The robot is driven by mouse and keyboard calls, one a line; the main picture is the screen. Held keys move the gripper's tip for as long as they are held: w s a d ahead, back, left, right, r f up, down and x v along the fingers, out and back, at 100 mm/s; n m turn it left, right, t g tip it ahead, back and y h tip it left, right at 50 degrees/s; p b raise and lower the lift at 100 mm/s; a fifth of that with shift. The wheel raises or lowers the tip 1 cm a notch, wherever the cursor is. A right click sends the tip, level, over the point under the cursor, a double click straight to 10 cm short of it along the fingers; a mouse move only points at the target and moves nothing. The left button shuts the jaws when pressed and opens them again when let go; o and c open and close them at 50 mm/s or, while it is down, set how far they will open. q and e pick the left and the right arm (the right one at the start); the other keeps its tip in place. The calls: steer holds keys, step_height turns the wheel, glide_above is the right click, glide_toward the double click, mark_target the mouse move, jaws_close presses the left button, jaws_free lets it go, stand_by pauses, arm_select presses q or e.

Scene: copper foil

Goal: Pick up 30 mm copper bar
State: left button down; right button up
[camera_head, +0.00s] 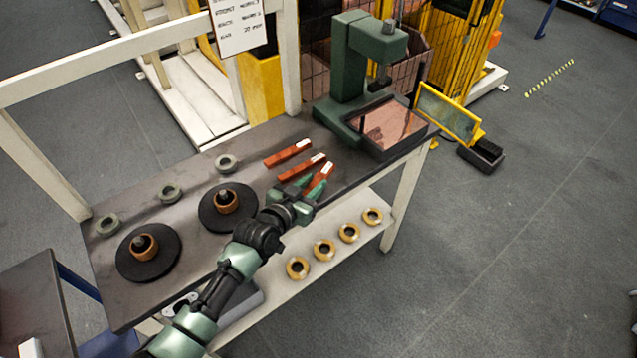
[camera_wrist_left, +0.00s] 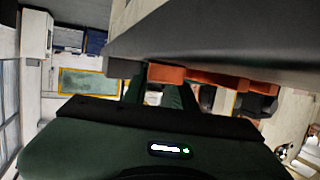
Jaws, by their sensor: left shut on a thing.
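Three copper-red bars with white labels show in the head view. Two, the far bar (camera_head: 287,153) and the middle bar (camera_head: 302,167), lie side by side on the dark bench top (camera_head: 345,173). My left gripper (camera_head: 306,187) is shut on the nearest bar (camera_head: 322,176), close to the bench's front edge. I cannot tell whether this bar touches the bench, and the labels are too small to read. In the left wrist view, a bar end (camera_wrist_left: 166,73) sits at the fingers (camera_wrist_left: 160,92), with another bar (camera_wrist_left: 228,79) beside it. My right gripper is not in view.
A green press (camera_head: 352,75) with a copper sheet (camera_head: 390,125) stands at the bench's right end. Two black discs (camera_head: 133,263) (camera_head: 213,215) with copper coils and several grey-green rings (camera_head: 171,192) are to the left. Several brass rings (camera_head: 325,250) lie on the lower shelf.

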arm_select(q)
steer(key=shift+s+f, duration=0.25)
steer(key=shift+f, duration=0.35)
stand_by(0.4)
steer(key=shift+r, duration=0.3)
